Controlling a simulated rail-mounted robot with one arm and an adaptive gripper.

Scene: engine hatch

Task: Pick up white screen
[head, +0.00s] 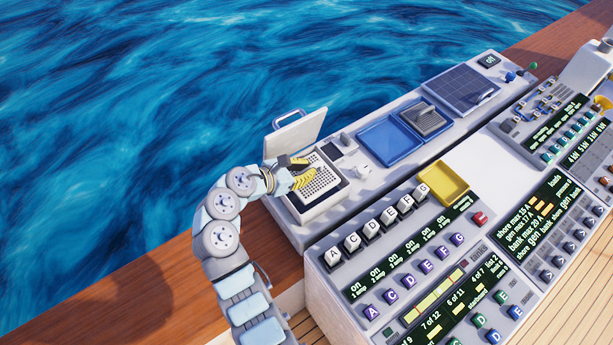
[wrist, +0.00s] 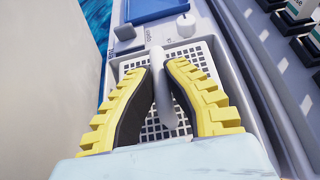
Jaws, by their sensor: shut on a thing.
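The white screen (head: 323,187) is a pale panel with a grid of dark square holes. It lies at the opening of a white hatch box (head: 322,208) in the head view. I cannot tell whether it rests in the box or is slightly raised. In the wrist view the screen (wrist: 193,54) spreads beneath my fingers, with a pale upright handle (wrist: 157,62) at its middle. My gripper (head: 303,172) has yellow fingers with dark pads. In the wrist view my gripper (wrist: 159,75) is shut on this handle. My fingers hide part of the screen.
The box's lid (head: 296,137), with a blue handle, stands open behind my gripper. A white knob (head: 363,170) and a blue tray (head: 392,141) are to the right. A yellow tray (head: 443,184) and upright lettered switches (head: 376,228) stand nearer. Water lies beyond the console.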

